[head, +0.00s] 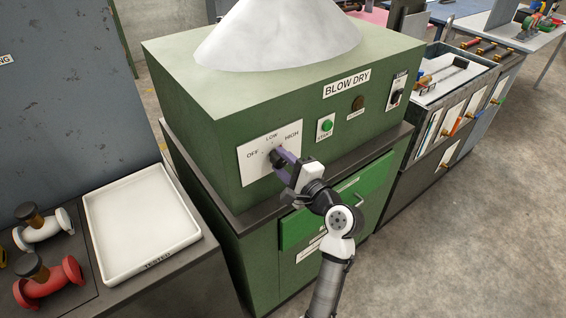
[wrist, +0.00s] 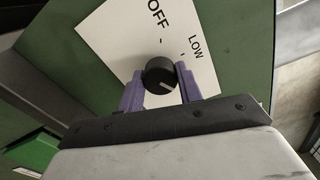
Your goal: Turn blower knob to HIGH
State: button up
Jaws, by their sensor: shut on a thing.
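The black blower knob (head: 273,154) sits on a white dial plate (head: 256,168) marked OFF, LOW and HIGH, on the green BLOW DRY unit (head: 215,165). My gripper (head: 282,157) reaches it from the front. In the wrist view, its purple fingers (wrist: 160,85) lie on both sides of the knob (wrist: 157,68) and are shut on it. A pale line shows on the knob face, near its lower right in that view. OFF and LOW are readable there; HIGH is out of sight. The exact setting is unclear in the head view.
A green START button (head: 327,126) is right of the dial plate. A white tray (head: 170,250) and red (head: 50,285) and white valves (head: 42,230) lie on the left bench. A green drawer (head: 300,232) is below the unit.

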jog(key=shift+d, duration=0.1)
jog(key=o, duration=1)
jog(key=b+v, duration=0.4)
jog(key=v, duration=0.9)
jog(key=shift+s+d, duration=0.2)
jog(key=shift+s, duration=0.15)
